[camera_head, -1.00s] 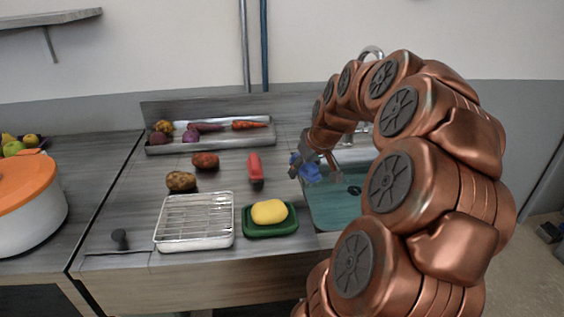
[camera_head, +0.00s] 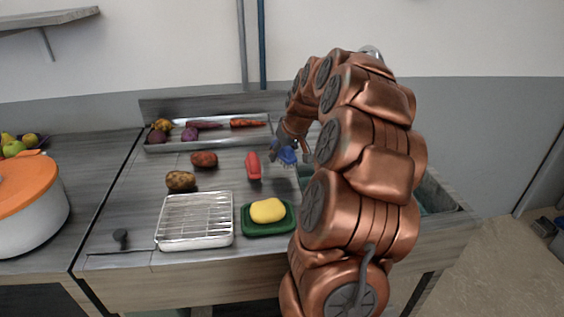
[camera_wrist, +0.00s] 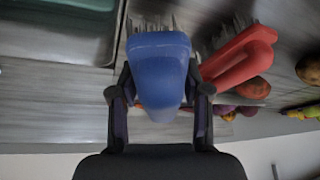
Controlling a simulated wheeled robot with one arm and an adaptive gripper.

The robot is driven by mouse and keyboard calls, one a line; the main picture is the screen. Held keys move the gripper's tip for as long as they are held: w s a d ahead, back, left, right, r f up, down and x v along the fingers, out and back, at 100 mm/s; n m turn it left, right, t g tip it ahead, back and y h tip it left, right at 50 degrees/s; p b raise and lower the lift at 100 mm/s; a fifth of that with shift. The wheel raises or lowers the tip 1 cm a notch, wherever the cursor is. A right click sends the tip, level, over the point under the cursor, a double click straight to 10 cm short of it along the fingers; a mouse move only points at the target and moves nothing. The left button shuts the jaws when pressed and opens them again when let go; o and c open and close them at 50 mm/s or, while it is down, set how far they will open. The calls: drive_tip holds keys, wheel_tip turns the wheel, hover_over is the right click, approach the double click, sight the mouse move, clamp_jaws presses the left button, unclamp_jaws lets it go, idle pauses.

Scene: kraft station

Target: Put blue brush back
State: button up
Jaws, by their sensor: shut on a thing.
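The blue brush (camera_wrist: 158,68) is between the two fingers of my gripper (camera_wrist: 158,100) in the wrist view, with grey bristles showing past its far end. My gripper is shut on it. In the head view my gripper (camera_head: 281,146) holds the blue brush (camera_head: 286,156) just right of a red-handled brush (camera_head: 253,166) on the counter. In the wrist view the red brush (camera_wrist: 240,56) lies beside the blue one, on the right. I cannot tell whether the blue brush touches the counter.
A green tray (camera_head: 250,228) with a yellow sponge (camera_head: 268,210) and a wire rack (camera_head: 195,220) stand in front. Potatoes (camera_head: 181,181) lie on the left, and a vegetable tray (camera_head: 160,147) stands behind. The sink (camera_head: 430,196) is on the right, partly hidden by my arm.

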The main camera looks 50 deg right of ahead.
sight(282, 171)
wheel_tip(282, 171, down, 3)
drive_tip(key=shift+r+p, duration=0.15)
drive_tip(key=shift+p, duration=0.25)
drive_tip(key=shift+f, duration=0.45)
drive_tip(key=shift+f, duration=0.2)
drive_tip(key=o, duration=1.2)
drive_tip(key=shift+r, duration=0.1)
